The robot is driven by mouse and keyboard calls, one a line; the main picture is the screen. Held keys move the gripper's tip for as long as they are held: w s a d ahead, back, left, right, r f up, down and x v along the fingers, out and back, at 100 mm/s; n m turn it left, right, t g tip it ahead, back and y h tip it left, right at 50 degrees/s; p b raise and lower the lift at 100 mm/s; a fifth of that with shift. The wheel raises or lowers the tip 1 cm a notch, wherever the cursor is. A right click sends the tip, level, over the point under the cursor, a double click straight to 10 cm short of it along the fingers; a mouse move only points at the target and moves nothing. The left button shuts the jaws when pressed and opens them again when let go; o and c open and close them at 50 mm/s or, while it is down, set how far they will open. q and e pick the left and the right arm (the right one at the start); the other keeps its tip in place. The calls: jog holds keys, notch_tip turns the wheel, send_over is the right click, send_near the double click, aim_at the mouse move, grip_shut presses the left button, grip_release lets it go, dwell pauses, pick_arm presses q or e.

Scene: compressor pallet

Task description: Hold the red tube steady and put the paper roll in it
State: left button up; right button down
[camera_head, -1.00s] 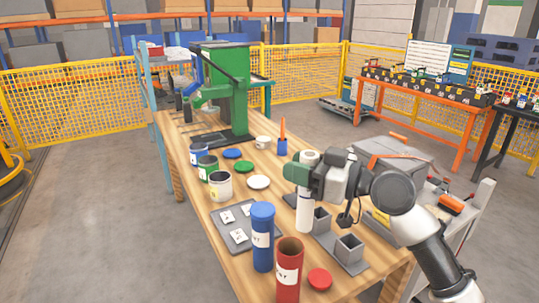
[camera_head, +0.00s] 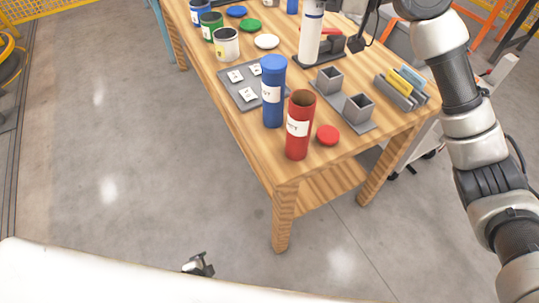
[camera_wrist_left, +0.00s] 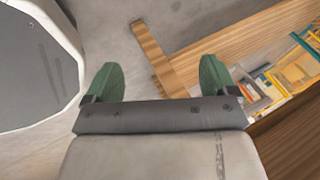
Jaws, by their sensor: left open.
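The red tube (camera_head: 299,130) stands upright and open-topped near the front corner of the wooden table, with a white label on its side. The white paper roll (camera_head: 309,40) is upright farther back; its top is cut off by the upper edge of the head view. My right arm comes in from the right, but its gripper is beyond the upper edge, so its hold on the roll is hidden. My left gripper (camera_wrist_left: 160,80) shows in the left wrist view with its two green fingers wide apart and nothing between them, above the floor near a table leg.
A blue tube (camera_head: 273,95) with a blue cap stands close behind the red tube. A red cap (camera_head: 327,135) lies to its right. Grey square holders (camera_head: 358,109), a grey tray (camera_head: 248,98) with labelled cards, and several paint cans share the table. The floor at left is clear.

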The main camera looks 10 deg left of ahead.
pick_arm(q)
jog(key=w+d+r+m+t+h, duration=0.2)
jog(key=w+d+r+m+t, duration=0.15)
jog(key=w+r+m, duration=0.65)
jog(key=m+t+h, duration=0.6)
jog(key=m+h, duration=0.1)
jog(key=m, duration=1.3)
send_near(302, 128)
notch_tip(302, 128, down, 4)
jog(key=w, duration=0.2)
jog(key=shift+g, duration=0.25)
jog(key=x, duration=1.1)
jog(key=shift+w+a+r, duration=0.2)
jog(key=shift+w+a, duration=0.15)
jog(key=shift+w, duration=0.05)
jog(key=shift+c, duration=0.2)
